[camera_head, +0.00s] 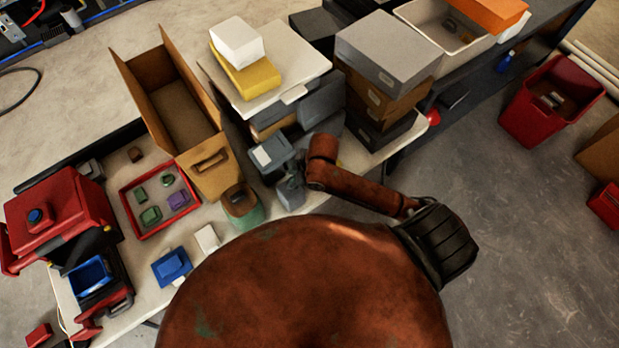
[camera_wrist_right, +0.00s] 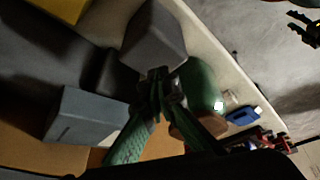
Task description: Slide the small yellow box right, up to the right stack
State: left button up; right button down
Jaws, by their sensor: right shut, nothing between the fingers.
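A yellow surface, likely the small yellow box (camera_wrist_right: 58,9), is cut off at the top left of the right wrist view. The right stack has a grey box on top of brown and dark ones. My right gripper (camera_wrist_right: 158,76) is shut and empty, its green fingers close to a grey box (camera_wrist_right: 153,38), apart from the yellow. In the head view this gripper (camera_head: 297,172) is mostly hidden. My left gripper is out of view.
A white box (camera_head: 236,40) lies on a larger yellow box (camera_head: 250,80) atop the left stack. A blue-grey box (camera_head: 272,154) and a green jar (camera_head: 243,208) stand near the gripper. An open cardboard box (camera_head: 212,172) is farther left.

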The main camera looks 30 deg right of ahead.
jog(key=w+n, duration=0.1)
jog(key=r+n, duration=0.1)
jog(key=w+r+n+g+h, duration=0.1)
jog(key=shift+w+d+r+n, duration=0.2)
jog(key=shift+w+d+n, duration=0.1)
jog(key=shift+w+n, duration=0.1)
jog(key=w+d+r+n+g+h, duration=0.1)
jog(key=d+r+n+g+h, duration=0.15)
jog(key=d, duration=0.25)
jog(key=shift+t, duration=0.45)
jog(key=f, duration=0.6)
jog(key=f+b, duration=0.1)
jog(key=f, duration=0.5)
jog(key=f+b, duration=0.1)
jog(key=f, duration=0.5)
jog(key=shift+w+a+f, duration=0.15)
jog(key=shift+w+a, duration=0.05)
jog(key=shift+a, duration=0.05)
jog(key=d, duration=0.3)
jog(key=shift+w+f, duration=0.15)
jog(key=shift+f, duration=0.1)
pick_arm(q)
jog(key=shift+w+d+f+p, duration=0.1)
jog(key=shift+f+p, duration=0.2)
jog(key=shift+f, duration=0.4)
pick_arm(e)
jog(key=shift+d, duration=0.55)
